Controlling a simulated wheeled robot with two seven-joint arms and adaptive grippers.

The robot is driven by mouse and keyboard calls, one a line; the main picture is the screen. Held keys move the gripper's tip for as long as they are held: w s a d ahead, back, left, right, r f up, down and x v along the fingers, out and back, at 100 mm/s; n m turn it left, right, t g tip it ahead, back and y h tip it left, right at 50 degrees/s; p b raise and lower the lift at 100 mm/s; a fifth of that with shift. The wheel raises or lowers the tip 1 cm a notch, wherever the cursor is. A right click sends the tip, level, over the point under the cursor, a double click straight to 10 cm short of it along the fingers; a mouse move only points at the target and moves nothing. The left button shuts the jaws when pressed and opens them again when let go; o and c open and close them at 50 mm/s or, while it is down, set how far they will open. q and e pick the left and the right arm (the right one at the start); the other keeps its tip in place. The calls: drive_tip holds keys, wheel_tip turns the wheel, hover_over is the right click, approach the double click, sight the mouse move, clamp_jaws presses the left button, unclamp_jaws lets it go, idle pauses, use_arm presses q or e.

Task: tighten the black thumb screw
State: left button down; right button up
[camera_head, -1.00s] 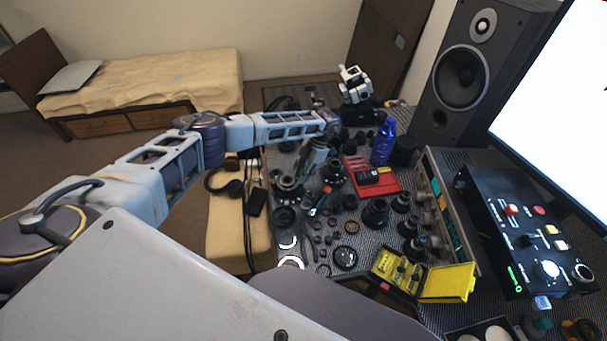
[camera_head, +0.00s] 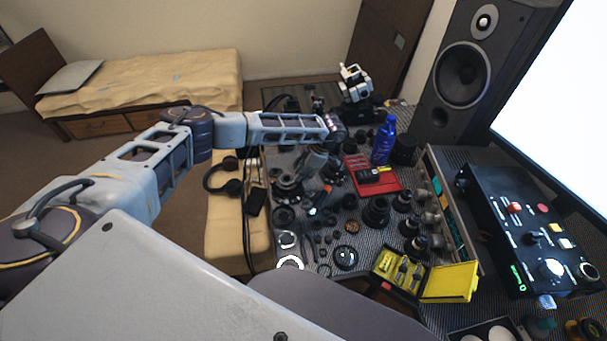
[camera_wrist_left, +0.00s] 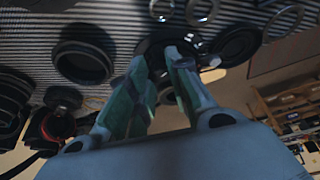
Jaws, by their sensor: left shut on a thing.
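My left gripper (camera_head: 316,175) points down among the dark lens parts on the desk's striped mat. In the left wrist view its two greenish fingers (camera_wrist_left: 157,60) are close together at a dark round part (camera_wrist_left: 150,45) on the mat. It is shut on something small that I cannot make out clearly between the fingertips. The black thumb screw cannot be told apart from the other dark parts in either view; the fingers may hide it. My right gripper is not in view.
A red tray (camera_head: 385,190) with a dark device, a blue bottle (camera_head: 383,142) and several black lens rings surround the gripper. A yellow case (camera_head: 448,282) lies open near the front. Headphones (camera_head: 232,188) lie on the left. A black control box (camera_head: 527,240) stands right.

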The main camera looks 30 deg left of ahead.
use_arm(q)
drive_tip(key=shift+m, duration=0.5)
drive_tip(key=c, duration=1.3)
unclamp_jaws()
drive_tip(key=v, duration=1.2)
drive_tip(key=shift+s, duration=0.2)
